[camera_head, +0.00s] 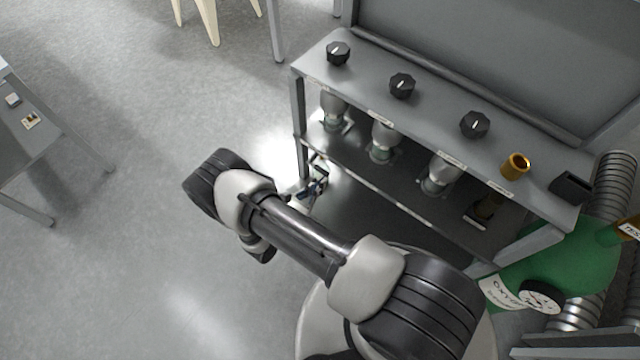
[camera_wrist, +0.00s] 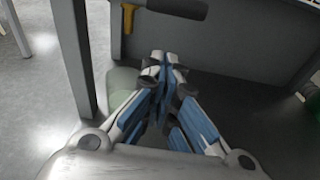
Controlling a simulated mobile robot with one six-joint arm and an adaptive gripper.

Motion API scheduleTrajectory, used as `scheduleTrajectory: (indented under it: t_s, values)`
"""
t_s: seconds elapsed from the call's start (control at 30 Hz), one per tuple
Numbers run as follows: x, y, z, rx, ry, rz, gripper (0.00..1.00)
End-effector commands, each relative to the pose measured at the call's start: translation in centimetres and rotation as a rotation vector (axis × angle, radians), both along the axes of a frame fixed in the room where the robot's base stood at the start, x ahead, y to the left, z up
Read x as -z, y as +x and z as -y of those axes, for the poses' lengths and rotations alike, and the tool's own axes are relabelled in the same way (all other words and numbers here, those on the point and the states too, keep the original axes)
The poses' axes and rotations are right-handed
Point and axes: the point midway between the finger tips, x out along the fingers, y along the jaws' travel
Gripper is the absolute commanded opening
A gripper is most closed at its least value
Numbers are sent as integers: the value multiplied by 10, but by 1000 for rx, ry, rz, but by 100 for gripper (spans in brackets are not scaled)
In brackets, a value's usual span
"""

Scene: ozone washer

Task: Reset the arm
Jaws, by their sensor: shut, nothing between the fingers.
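My gripper (camera_wrist: 165,75) reaches forward in the wrist view, with its blue-padded fingers brought together and nothing between them. In the head view my gripper (camera_head: 318,182) shows only in part, low beside the left front leg of the grey washer bench (camera_head: 440,95). My arm is folded across the lower middle of the head view, and it hides part of the gripper and wrist. In the wrist view the gripper points towards a dark panel below a shelf edge, beside a grey leg (camera_wrist: 76,50).
A green oxygen cylinder (camera_head: 560,270) is at right. A yellow-handled part (camera_wrist: 129,17) hangs ahead. Open floor (camera_head: 130,200) lies left.

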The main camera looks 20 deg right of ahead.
Motion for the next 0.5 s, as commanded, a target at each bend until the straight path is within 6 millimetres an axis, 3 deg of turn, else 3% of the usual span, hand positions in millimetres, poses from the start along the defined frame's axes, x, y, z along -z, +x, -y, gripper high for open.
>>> scheduleTrajectory:
  t_s: [0.23, 0.5]
  values:
    - [-9, -33, -50, -8, 3, -1, 0]
    - [-12, -55, -78, -2, 3, -1, 0]
